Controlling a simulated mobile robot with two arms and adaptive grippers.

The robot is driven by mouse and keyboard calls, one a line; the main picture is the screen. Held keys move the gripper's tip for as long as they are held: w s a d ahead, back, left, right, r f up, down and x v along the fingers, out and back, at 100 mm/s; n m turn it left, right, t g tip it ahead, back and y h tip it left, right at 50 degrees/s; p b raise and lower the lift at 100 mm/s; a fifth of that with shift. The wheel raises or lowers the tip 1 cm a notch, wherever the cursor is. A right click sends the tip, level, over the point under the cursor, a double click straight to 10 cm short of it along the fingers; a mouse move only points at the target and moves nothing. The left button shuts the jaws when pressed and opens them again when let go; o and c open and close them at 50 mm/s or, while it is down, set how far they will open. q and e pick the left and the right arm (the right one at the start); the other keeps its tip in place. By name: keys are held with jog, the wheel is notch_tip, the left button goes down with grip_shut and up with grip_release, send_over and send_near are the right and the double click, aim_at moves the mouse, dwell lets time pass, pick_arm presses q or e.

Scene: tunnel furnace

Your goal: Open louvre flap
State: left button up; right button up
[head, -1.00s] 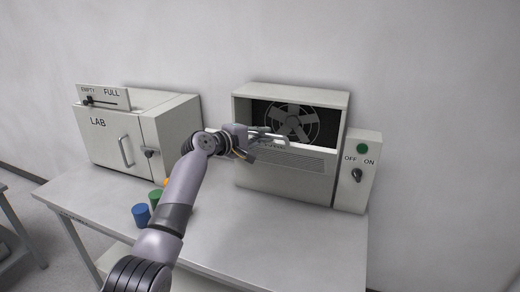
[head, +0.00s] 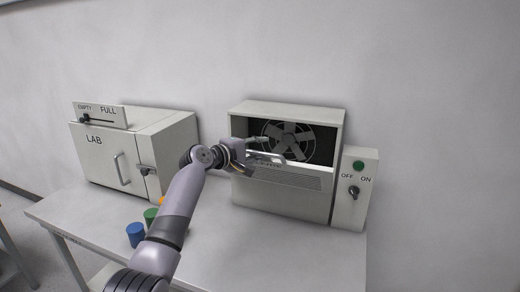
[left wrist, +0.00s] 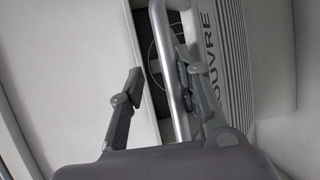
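The louvre unit (head: 288,108) is a pale box with a fan (head: 288,142) showing in its open upper front. The louvre flap (head: 290,180) is a slatted panel at the lower front. In the left wrist view the flap (left wrist: 228,60) carries the word LOUVRE. My left gripper (head: 266,149) is at the lower edge of the fan opening, by the flap's handle. In the left wrist view its fingers (left wrist: 158,65) are apart. The bar handle (left wrist: 171,85) runs between them, close to the right finger; I cannot tell if they touch. My right gripper is not in view.
A switch box (head: 356,188) with a green button and OFF/ON knob adjoins the unit's right side. A LAB cabinet (head: 100,155) stands at left. A blue cylinder (head: 136,234) and a green one (head: 150,215) are by my arm. The table's front right (head: 270,250) is clear.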

pick_arm(q)
jog(key=shift+v, duration=0.8)
jog(key=v, duration=1)
jog(key=shift+a, duration=0.15)
jog(key=shift+s, duration=0.2)
